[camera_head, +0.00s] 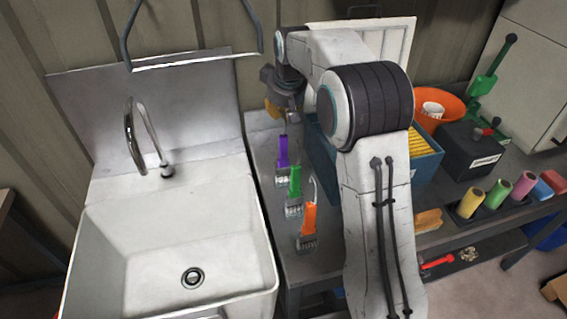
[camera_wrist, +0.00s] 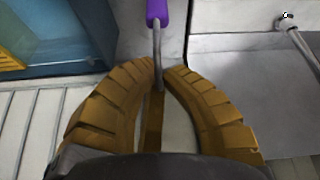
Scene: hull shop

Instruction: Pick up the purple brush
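The purple brush (camera_head: 282,150) is at the left end of the grey bench in the head view, with its bristles toward the front. Its purple handle (camera_wrist: 157,12) shows at the top of the wrist view, with a thin metal shank running from it toward me. My gripper (camera_wrist: 163,68) has yellow ribbed fingers, and their tips close in on this shank from both sides. In the head view my gripper (camera_head: 274,108) is just behind the brush's handle end. I cannot tell whether the brush is clear of the bench.
A green brush (camera_head: 295,182) and an orange brush (camera_head: 309,218) are in front of the purple one. A white sink (camera_head: 262,235) adjoins on the left. A blue bin (camera_head: 318,150), partly behind my arm, stands to the right. An orange bowl (camera_head: 452,105) is farther right.

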